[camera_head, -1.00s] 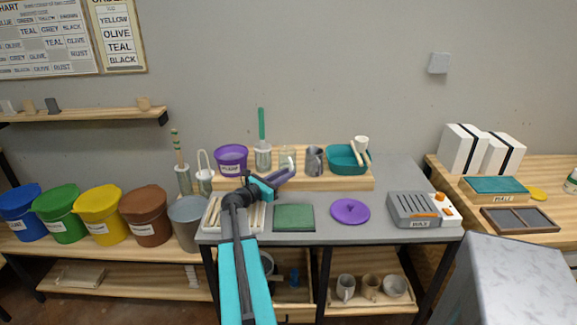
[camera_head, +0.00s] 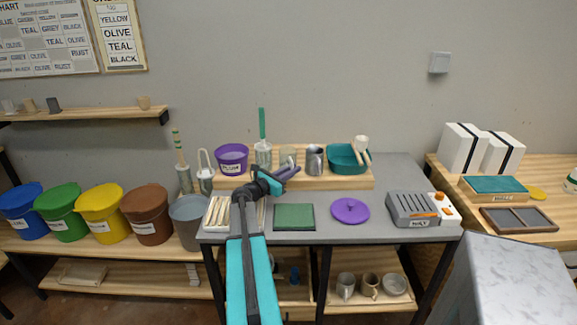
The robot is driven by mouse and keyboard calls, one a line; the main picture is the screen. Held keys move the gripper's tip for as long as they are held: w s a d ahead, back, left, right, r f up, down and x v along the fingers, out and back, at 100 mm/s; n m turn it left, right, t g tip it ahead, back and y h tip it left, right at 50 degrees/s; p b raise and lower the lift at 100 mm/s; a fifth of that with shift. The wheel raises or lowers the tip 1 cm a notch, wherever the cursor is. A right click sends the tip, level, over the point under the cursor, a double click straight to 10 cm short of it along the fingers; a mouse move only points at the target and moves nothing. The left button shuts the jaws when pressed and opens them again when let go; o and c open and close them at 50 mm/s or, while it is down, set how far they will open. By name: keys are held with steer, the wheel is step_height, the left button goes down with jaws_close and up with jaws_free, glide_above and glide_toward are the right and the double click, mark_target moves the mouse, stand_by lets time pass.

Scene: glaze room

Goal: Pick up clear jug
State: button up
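The clear jug (camera_head: 288,154) is a small see-through vessel on the raised wooden shelf at the back of the grey table. It stands between the glass jar with the green-handled brush and the grey metal pitcher. My gripper (camera_head: 293,169) is just in front of and below it in the picture, and hides its lower part. The fingers look apart, with nothing seen between them. I see no clear contact with the jug.
A purple tub (camera_head: 232,158), the brush jar (camera_head: 263,155), the metal pitcher (camera_head: 314,159) and a teal bowl (camera_head: 347,158) share the shelf. A green mat (camera_head: 294,217), purple lid (camera_head: 350,210) and grey wax unit (camera_head: 413,209) lie in front.

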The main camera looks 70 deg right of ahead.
mark_target(292, 163)
jaws_close()
steer(key=shift+r, duration=0.25)
steer(key=shift+r+b, duration=0.4)
steer(key=shift+r, duration=1.15)
steer(key=s+a+r, duration=0.1)
steer(key=s+a, duration=0.6)
steer(key=a, duration=0.4)
steer(key=shift+a+r, duration=0.25)
steer(key=shift+a, duration=0.1)
steer(key=shift+s+a+p, duration=0.25)
steer(key=shift+a+p, duration=0.3)
steer(key=shift+p, duration=1.6)
steer(key=shift+s+a+p, duration=0.25)
steer(key=shift+a+p, duration=0.25)
steer(key=shift+p, duration=1.65)
